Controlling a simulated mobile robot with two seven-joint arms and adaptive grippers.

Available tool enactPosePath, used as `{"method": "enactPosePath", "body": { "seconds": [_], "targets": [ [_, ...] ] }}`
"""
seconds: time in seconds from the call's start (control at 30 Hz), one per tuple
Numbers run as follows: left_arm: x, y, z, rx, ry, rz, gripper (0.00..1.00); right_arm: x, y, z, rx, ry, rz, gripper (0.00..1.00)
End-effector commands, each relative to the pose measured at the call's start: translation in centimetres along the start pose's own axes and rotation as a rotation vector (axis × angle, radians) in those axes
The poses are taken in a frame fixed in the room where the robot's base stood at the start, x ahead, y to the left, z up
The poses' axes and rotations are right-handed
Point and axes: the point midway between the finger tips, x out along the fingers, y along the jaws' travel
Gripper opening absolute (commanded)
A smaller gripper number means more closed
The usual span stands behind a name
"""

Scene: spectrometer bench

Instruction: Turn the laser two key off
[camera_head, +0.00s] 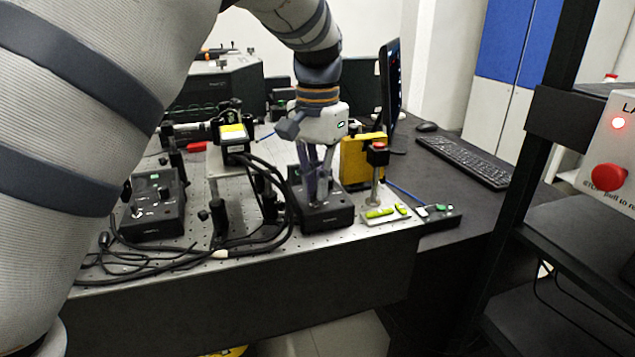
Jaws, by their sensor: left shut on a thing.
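My left gripper (315,185) reaches down from above onto a black control box (330,216) near the front edge of the optical bench. Its fingers are shut on a small part at the top of this box, which looks to be the laser two key. The fingers hide the key, so I cannot tell which way it is turned. A second black control box (158,208), with a knob and a key-like switch on its top, stands to the left. My right gripper is not in view.
A yellow block (357,160) and a post with a red button (378,147) stand just right of the gripper. Black cables (265,240) loop between the control boxes. A monitor (389,85) and keyboard (462,162) are at the right.

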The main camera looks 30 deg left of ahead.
Motion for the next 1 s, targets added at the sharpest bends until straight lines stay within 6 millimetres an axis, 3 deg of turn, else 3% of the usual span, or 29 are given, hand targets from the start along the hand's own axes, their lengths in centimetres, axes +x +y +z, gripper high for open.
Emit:
{"method": "enactPosePath", "body": {
  "seconds": [0.6, 1.0],
  "targets": [
    [-0.06, -0.49, 0.14, -0.574, 0.001, -0.001, 0.0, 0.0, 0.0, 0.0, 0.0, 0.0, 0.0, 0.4],
    [-0.08, -0.64, 0.27, -0.842, 0.001, 0.0, 0.0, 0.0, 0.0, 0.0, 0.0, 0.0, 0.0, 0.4]
  ]
}}
